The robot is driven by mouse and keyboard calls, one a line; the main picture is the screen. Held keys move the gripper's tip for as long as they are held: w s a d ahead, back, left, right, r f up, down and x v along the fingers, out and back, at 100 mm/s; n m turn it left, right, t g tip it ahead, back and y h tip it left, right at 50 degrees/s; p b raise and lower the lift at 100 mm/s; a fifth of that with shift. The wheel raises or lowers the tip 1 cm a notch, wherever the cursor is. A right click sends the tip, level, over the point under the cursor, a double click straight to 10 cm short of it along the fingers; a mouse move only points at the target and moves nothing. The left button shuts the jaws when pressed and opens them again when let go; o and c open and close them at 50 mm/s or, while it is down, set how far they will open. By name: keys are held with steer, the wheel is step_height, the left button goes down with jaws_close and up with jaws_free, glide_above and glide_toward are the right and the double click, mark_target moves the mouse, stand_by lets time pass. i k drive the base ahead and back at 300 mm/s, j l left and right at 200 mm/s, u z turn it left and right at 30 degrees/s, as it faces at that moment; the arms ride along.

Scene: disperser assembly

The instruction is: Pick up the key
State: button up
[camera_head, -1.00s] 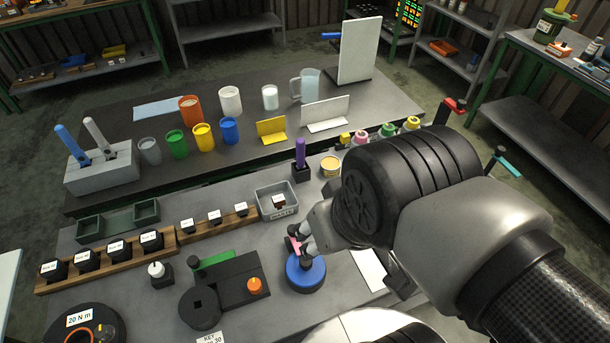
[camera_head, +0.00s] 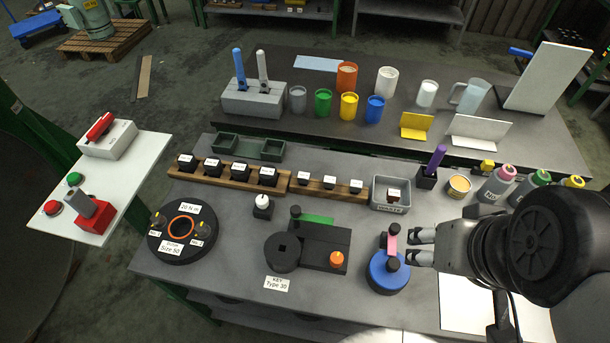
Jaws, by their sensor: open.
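A label reading "KEY Type 30" (camera_head: 276,284) lies in front of a black fixture (camera_head: 325,240). The fixture has a round part with a square hole (camera_head: 282,252), a green bar (camera_head: 315,218) and an orange knob (camera_head: 337,259). I cannot tell for sure which piece is the key. To its right is a blue disc (camera_head: 388,277) with a pink bar (camera_head: 392,237) and black knobs above it. My gripper (camera_head: 415,247) is open, just right of the pink bar, with its fingers pointing left. Nothing shows between the fingers.
A black round fixture labelled "20 N m" (camera_head: 183,245) stands at left. Wooden racks with black blocks (camera_head: 238,184), a grey bin (camera_head: 377,205) and a purple-handled tool (camera_head: 436,160) stand behind. Cups and bottles are farther back and right. A side table with red and green buttons (camera_head: 130,180) is at far left.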

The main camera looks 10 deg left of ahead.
mark_target(303, 177)
steer(key=j, duration=1.25)
